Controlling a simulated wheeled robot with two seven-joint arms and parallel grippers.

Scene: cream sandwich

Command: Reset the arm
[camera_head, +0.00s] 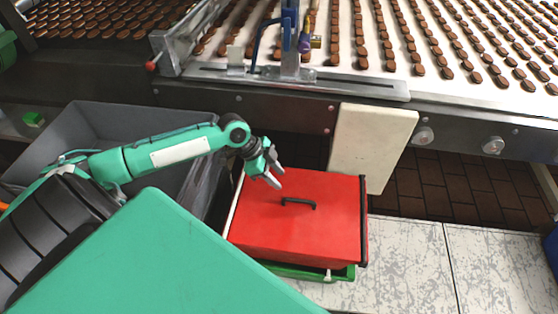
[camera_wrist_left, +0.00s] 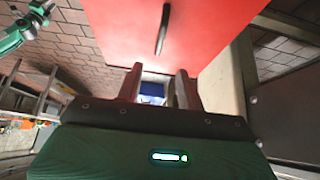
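My left arm comes in from the left in the head view. Its gripper (camera_head: 276,175) hangs over the back left part of a red lid with a black handle (camera_head: 299,203). In the left wrist view the fingers of this gripper (camera_wrist_left: 158,82) stand apart with nothing between them. The red lid (camera_wrist_left: 210,28) fills the upper middle there, apart from the fingers. A green arm part, apparently my right arm (camera_wrist_left: 25,32), shows at the upper left of the wrist view; its gripper is too small to judge. My right gripper is not in the head view.
A conveyor (camera_head: 470,35) with rows of brown biscuits runs along the back, its metal edge above the lid. A grey bin (camera_head: 95,118) stands behind my left arm. A cream board (camera_head: 368,140) stands behind the lid. The pale floor (camera_head: 405,265) at the right is clear.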

